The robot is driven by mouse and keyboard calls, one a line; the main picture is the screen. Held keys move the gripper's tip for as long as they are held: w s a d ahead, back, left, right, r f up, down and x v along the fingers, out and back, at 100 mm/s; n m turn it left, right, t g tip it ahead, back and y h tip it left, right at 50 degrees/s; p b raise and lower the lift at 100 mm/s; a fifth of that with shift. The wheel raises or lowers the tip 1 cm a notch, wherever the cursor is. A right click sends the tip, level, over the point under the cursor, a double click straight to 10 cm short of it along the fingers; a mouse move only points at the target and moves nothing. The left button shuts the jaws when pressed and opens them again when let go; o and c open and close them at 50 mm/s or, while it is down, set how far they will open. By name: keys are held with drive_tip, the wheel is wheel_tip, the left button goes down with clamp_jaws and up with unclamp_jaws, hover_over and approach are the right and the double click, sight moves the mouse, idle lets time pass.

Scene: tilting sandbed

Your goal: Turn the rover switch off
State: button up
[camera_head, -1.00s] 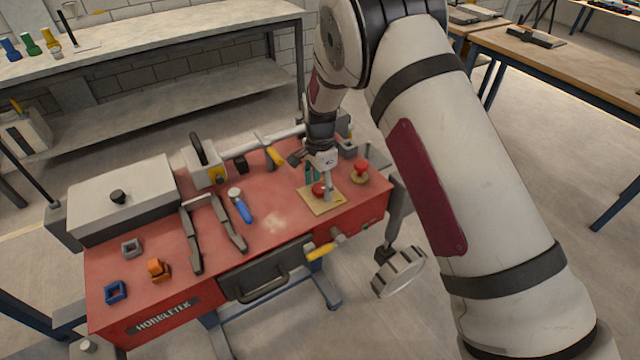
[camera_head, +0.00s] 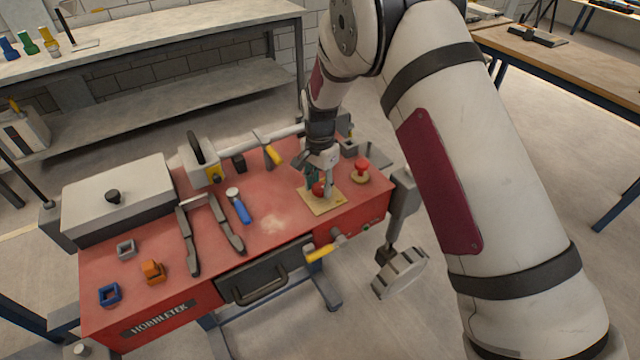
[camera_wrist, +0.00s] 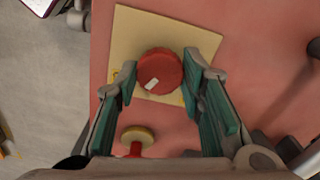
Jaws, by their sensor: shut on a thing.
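The rover switch appears to be a round red knob (camera_wrist: 160,71) with a white mark on its top, on a square tan plate (camera_wrist: 135,30). The plate (camera_head: 314,206) lies near the right end of the red bench top in the head view, where the knob (camera_head: 319,189) is partly hidden by my fingers. My gripper (camera_wrist: 159,76) is shut on the red knob, with its green-padded fingers on either side. The white mark points toward the lower left in the wrist view. In the head view my gripper (camera_head: 320,184) reaches down onto the plate from above.
A red mushroom-shaped knob (camera_head: 361,166) on a tan base stands just right of the plate. A yellow-handled valve (camera_head: 322,252) sticks out of the bench front. A blue-handled tool (camera_head: 239,207) and long dark bars lie to the left.

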sight(320, 187)
drive_tip(key=n+b, duration=0.3)
drive_tip(key=n, duration=0.4)
drive_tip(key=shift+w+f, duration=0.1)
drive_tip(key=n+b, duration=0.2)
drive_tip(key=n, duration=0.2)
drive_tip(key=shift+n, duration=0.4)
drive_tip(key=shift+n+b, duration=0.5)
drive_tip(key=shift+n, duration=1)
drive_tip(key=o, duration=1.1)
drive_tip(key=shift+o, duration=0.2)
wheel_tip(320, 187, up, 12)
